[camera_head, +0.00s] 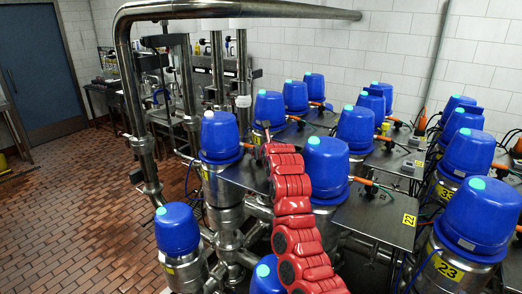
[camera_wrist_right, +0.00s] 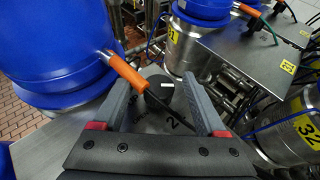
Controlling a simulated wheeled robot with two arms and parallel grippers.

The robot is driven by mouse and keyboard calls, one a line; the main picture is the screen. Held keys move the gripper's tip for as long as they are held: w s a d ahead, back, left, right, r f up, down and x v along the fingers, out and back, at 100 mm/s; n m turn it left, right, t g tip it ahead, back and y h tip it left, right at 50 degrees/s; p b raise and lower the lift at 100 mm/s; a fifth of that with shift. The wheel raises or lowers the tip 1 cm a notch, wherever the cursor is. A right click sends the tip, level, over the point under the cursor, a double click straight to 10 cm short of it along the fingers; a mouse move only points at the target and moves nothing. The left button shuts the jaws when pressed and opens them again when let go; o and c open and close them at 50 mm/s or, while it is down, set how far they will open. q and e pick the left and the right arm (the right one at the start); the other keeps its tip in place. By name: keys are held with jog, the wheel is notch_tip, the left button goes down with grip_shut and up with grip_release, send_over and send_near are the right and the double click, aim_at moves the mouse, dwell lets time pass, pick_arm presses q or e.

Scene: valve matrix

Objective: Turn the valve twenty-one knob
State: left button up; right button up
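A round dark knob (camera_wrist_right: 159,92) with a white mark sits on a steel plate in the right wrist view. A number starting with 2 is partly visible on the plate below it; the rest is hard to read. My right gripper (camera_wrist_right: 158,84) is open, with one finger on each side of the knob and visible gaps between. In the head view my red right arm reaches up the middle, and my right gripper (camera_head: 264,130) is small and dark at its far end. The knob cannot be made out there. My left gripper is not in view.
A blue-capped valve (camera_wrist_right: 55,45) with an orange connector (camera_wrist_right: 124,72) stands close left of the gripper. An orange-tipped cable runs near the left finger. Several more blue-capped valves, such as one (camera_head: 326,168) beside my arm, crowd around. Open brick floor (camera_head: 80,190) lies at left.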

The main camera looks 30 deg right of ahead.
jog(key=shift+s+a+b, duration=0.25)
jog(key=shift+s+b, duration=0.15)
jog(key=shift+b, duration=0.05)
jog(key=b+v, duration=0.8)
jog(key=v, duration=0.7)
jog(key=shift+s+a+r, duration=0.1)
jog(key=shift+s+r, duration=0.1)
jog(key=shift+s, duration=0.05)
jog(key=shift+s+a+r, duration=0.15)
jog(key=shift+s+r, duration=0.05)
jog(key=shift+s, duration=0.2)
